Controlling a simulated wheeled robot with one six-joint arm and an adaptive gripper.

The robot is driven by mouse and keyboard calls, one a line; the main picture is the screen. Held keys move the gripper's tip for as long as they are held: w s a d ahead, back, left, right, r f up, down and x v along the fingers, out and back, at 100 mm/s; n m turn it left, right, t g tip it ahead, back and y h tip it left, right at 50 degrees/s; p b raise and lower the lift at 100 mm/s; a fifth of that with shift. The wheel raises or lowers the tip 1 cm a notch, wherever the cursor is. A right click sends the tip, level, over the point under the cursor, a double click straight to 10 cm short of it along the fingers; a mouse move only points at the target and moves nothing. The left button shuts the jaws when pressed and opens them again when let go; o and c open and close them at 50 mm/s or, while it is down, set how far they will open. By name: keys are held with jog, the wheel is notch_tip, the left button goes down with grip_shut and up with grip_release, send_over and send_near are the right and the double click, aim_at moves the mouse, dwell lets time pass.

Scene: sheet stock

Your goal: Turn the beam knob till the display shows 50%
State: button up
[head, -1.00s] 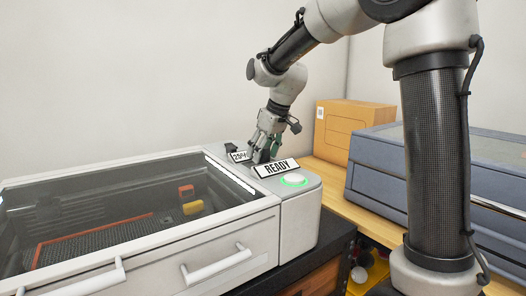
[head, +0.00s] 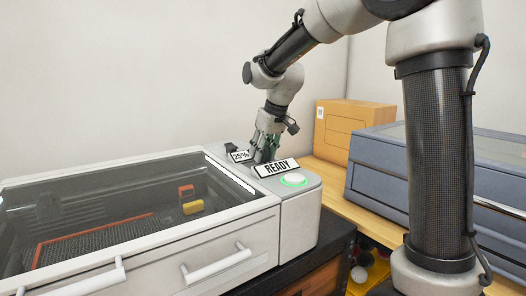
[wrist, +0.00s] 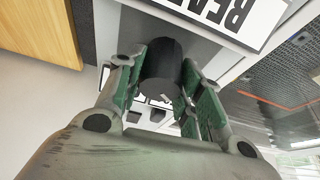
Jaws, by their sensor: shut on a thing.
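The beam knob is a dark ribbed cylinder (wrist: 163,62) in the wrist view, standing between the pads of my gripper (wrist: 160,88). My gripper is shut on it, one green-padded finger on each side.
A READY sign (head: 276,168) and a green-ringed button (head: 293,180) stand just in front of my gripper. A small dark part (head: 231,147) sits behind the display. The machine's glass lid (head: 120,200) is closed. A cardboard box (head: 350,135) and blue-grey case (head: 430,170) stand right.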

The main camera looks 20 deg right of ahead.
jog(key=m+h, duration=0.2)
jog(key=m, duration=0.4)
dwell(0.6)
jog(key=o, duration=1)
jog(key=shift+o, duration=0.2)
jog(key=shift+r+t, duration=0.1)
jog(key=shift+t, duration=0.2)
jog(key=v, duration=1.1)
jog(key=shift+a+r, duration=0.2)
jog(key=shift+r, duration=0.2)
jog(key=shift+s, duration=0.2)
